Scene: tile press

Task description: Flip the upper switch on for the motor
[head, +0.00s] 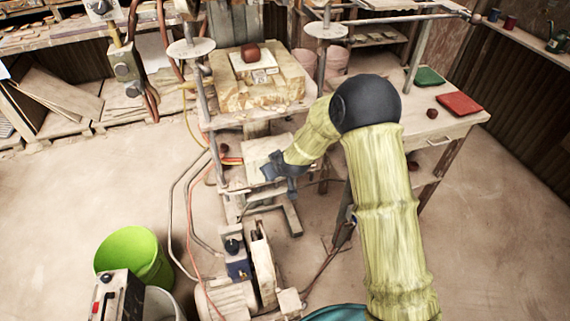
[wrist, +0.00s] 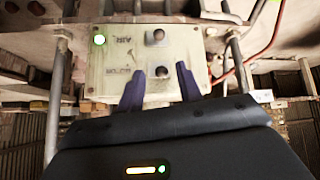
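The pale switch panel (wrist: 120,82) fills the upper middle of the wrist view. It has two dark switch knobs, one higher in the picture (wrist: 158,37) and one lower (wrist: 162,72). The lettering near the higher knob seems to read AIR; the label by the lower knob is partly hidden and hard to read. In the head view my gripper (head: 278,178) is at the press's front, and the knobs cannot be made out.
The tile press (head: 285,85) stands in front of me, with a reddish clay lump (head: 250,53) on top. Metal posts flank the panel. A green bucket (head: 135,255) is at lower left. A side table (head: 440,125) with green and red tiles is at right. Hoses and cables run around the press.

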